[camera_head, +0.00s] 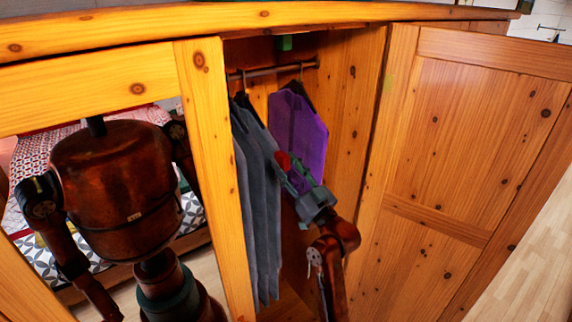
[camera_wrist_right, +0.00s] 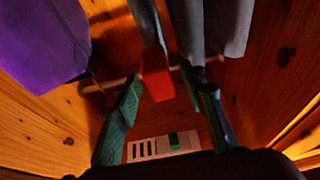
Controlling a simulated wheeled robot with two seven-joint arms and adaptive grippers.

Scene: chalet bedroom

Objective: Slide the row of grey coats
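The grey coats (camera_head: 257,190) hang close together on a rail (camera_head: 272,71) inside the open wardrobe, left of a purple garment (camera_head: 298,130). My right gripper (camera_head: 290,172) is beside the coats, in front of the purple garment. In the right wrist view its two fingers (camera_wrist_right: 162,105) stand apart, with a small red piece (camera_wrist_right: 156,84) between them. The red piece also shows at the fingertips in the head view (camera_head: 282,160); I cannot tell whether it is touched. The grey coats (camera_wrist_right: 188,28) hang beyond the fingers. My left gripper is not in view.
The wardrobe's right door (camera_head: 470,160) stands open. A wooden post (camera_head: 219,170) edges the opening on the left, beside a mirror that reflects me and a bed (camera_head: 40,155). Pale floor (camera_head: 535,255) lies at the right.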

